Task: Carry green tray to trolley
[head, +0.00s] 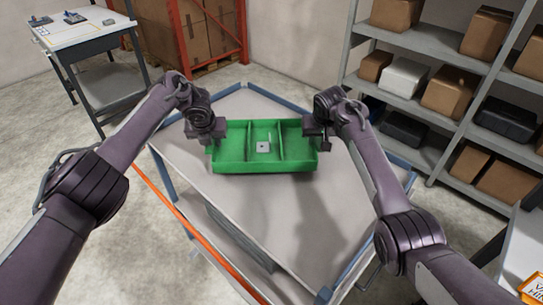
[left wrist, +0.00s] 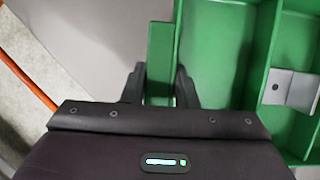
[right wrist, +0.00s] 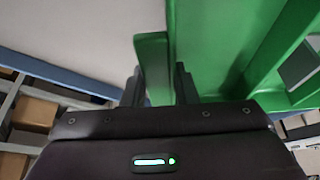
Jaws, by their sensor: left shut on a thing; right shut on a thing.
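The green tray (head: 232,165) has compartments and is in the middle of the head view, over the grey top of the trolley (head: 265,210). I cannot tell whether it rests on that top or hangs just above it. A small grey metal piece (head: 263,146) lies in its middle compartment and also shows in the left wrist view (left wrist: 290,90). My left gripper (head: 212,138) is shut on the tray's left end, with the green grip (left wrist: 159,70) between its fingers. My right gripper (head: 318,135) is shut on the right end, with the grip (right wrist: 152,70) between its fingers.
The trolley has blue edges and an orange front edge (head: 195,232). A shelf rack (head: 425,40) with boxes stands at the right. A table (head: 80,32) with small items is at the back left, and a red rack (head: 205,30) with cartons at the back. Floor shows at the left.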

